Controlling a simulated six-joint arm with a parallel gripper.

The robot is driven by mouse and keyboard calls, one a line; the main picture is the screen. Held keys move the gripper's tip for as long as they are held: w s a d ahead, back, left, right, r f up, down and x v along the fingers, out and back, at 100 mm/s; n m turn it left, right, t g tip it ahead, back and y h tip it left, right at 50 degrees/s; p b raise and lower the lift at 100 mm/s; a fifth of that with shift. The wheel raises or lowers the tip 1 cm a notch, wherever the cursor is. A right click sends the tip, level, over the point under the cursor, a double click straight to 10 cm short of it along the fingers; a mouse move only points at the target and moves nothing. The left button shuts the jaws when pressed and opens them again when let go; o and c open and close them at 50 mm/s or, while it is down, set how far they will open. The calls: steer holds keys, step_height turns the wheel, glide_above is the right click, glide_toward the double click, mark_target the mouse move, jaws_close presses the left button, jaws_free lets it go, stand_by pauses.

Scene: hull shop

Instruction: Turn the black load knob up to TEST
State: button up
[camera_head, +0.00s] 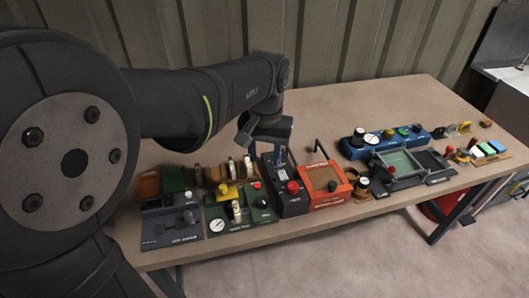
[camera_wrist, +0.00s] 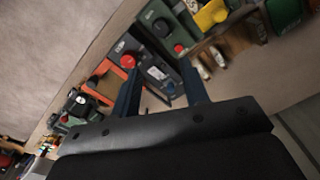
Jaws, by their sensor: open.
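My gripper (camera_head: 281,158) is open and empty above the far end of a dark control box (camera_head: 291,203). In the wrist view its two fingers (camera_wrist: 158,67) straddle the dark box's face, which carries small controls and pale markings. A red mushroom button (camera_head: 293,187) sits at the box's near end. Beside it, a green panel (camera_head: 240,222) has a black knob (camera_head: 261,202), which also shows in the wrist view (camera_wrist: 161,27), with a small red button close by. The labels are too small to read, so I cannot tell which black knob is the load knob or its setting.
An orange-framed box (camera_head: 325,184) with an upright black lever stands close right of the dark box. A round gauge (camera_head: 217,226) and yellow handle (camera_head: 228,191) are on the green panel. A grey panel (camera_head: 172,229) is at left. The bench front edge is clear.

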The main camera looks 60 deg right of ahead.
steer(key=shift+o, duration=1.2)
steer(key=n+g, duration=0.5)
steer(key=n, duration=1.1)
glide_toward(262, 199)
steer(key=x, duration=0.9)
steer(key=shift+f, duration=0.1)
steer(key=c, duration=1)
